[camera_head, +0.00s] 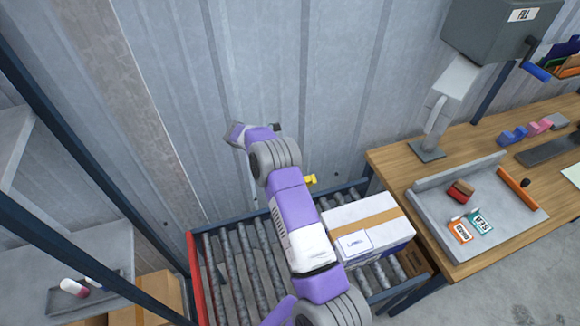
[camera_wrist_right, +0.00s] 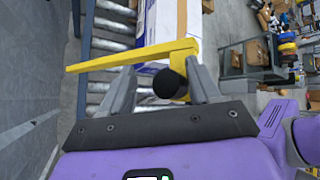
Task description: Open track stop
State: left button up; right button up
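The yellow track stop (camera_head: 311,180) shows as a small piece at the back of the roller track, just right of my right arm. In the right wrist view the track stop (camera_wrist_right: 130,57) is a long yellow bar with a short bent end and a round black knob (camera_wrist_right: 168,84). My right gripper (camera_wrist_right: 164,80) is open, its two fingers apart, with the knob between them and nearer the right finger. I cannot tell whether either finger touches it. In the head view, my arm hides most of the stop and the fingers are unclear. My left gripper is out of view.
The roller track (camera_head: 235,270) has a red left edge and carries a white taped box (camera_head: 368,228). A wooden table (camera_head: 455,165) with a grey tray (camera_head: 430,205) stands right. Corrugated metal wall (camera_head: 320,80) lies close behind the track. A shelf with cartons stands left.

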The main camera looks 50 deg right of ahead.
dwell(0.3)
jog(key=v, duration=0.7)
jog(key=shift+a+r+b, duration=0.15)
jog(key=shift+r+b, duration=0.1)
jog(key=shift+b, duration=0.15)
jog(key=shift+w+f, duration=0.1)
